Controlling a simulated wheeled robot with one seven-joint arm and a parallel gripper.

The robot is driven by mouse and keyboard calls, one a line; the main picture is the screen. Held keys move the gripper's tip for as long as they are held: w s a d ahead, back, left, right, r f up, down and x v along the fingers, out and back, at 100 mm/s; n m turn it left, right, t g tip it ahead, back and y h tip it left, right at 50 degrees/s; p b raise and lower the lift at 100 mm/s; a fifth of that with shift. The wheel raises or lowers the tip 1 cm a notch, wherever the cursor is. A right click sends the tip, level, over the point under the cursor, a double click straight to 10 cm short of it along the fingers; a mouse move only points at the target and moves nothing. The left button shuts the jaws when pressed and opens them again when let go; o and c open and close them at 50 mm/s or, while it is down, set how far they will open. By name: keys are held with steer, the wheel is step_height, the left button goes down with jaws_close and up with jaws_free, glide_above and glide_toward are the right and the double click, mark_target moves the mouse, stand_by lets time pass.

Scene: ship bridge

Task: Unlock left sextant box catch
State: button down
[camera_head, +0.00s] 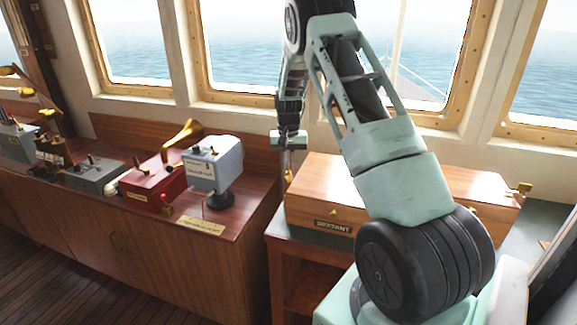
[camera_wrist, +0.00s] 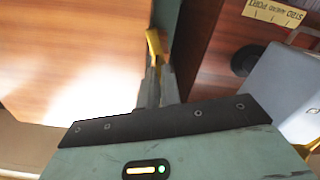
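The wooden sextant box (camera_head: 318,200), with a dark SEXTANT plate (camera_head: 333,226) on its front, sits closed at centre in the head view. Its left brass catch (camera_head: 289,175) is at the box's left end, just below my gripper (camera_head: 291,151), which points down. In the wrist view, the brass catch (camera_wrist: 154,42) lies at the box's edge, right at the tips of my gripper (camera_wrist: 157,72). The fingers are close together with little gap between them. I cannot tell whether they touch or hold the catch. The box's wooden top (camera_wrist: 70,50) fills the left.
A second brass catch (camera_head: 520,188) is at the box's right end. A grey instrument (camera_head: 213,165) on a stand and a red box (camera_head: 155,182) stand on the console to the left. Windows are behind. My arm hides part of the sextant box.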

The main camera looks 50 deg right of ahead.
steer(key=shift+r+m, duration=0.1)
steer(key=shift+m, duration=2)
steer(key=c, duration=1.6)
jaws_free()
step_height(320, 180, up, 17)
steer(key=b, duration=0.4)
steer(key=shift+r, duration=0.15)
